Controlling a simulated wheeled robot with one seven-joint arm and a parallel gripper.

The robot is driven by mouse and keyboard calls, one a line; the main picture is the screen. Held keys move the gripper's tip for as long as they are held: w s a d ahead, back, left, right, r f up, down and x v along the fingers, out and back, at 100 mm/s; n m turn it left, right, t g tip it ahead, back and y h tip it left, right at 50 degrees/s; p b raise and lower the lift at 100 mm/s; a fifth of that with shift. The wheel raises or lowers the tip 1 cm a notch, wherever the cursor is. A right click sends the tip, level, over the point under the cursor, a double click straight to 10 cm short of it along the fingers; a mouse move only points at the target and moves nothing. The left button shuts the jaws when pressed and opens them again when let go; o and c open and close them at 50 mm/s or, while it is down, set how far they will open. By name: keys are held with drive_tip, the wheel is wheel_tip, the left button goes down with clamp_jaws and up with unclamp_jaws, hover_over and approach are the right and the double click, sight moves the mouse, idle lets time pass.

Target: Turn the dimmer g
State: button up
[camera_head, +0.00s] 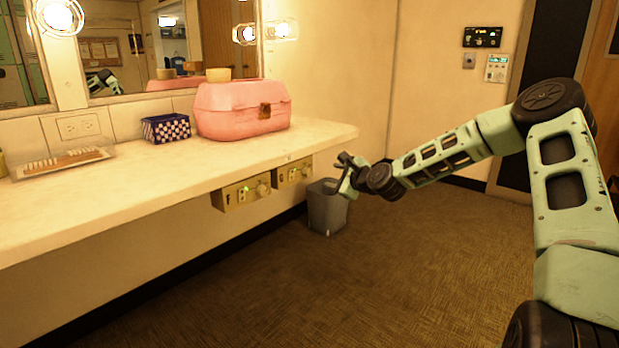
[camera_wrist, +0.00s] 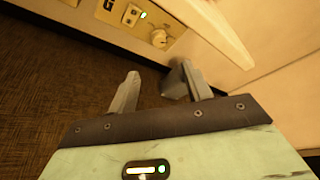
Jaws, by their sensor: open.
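The dimmer box (camera_wrist: 128,22) in the wrist view bears a large letter that looks like G, cut by the top edge. It has a switch with a green light and a round pale knob (camera_wrist: 159,38). In the head view two such brass boxes hang under the counter edge, a farther box (camera_head: 291,174) and a nearer box (camera_head: 238,196); their letters are too small to read. My gripper (camera_wrist: 160,87) is open and empty, its fingers apart and clear of the knob. In the head view my gripper (camera_head: 346,172) is right of the farther box.
The counter (camera_head: 120,200) juts out above the boxes. A grey bin (camera_head: 328,208) stands on the floor below my gripper. A pink case (camera_head: 240,112), a checked box (camera_head: 166,128) and a brush tray (camera_head: 62,162) are on the counter. The floor in front is clear.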

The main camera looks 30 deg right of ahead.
sight(309, 173)
drive_tip(key=b+x, duration=0.2)
drive_tip(key=x, duration=1.1)
drive_tip(key=shift+w+f+b, duration=0.1)
drive_tip(key=shift+w+b, duration=0.2)
drive_tip(key=shift+c, duration=0.2)
drive_tip(key=c, duration=0.9)
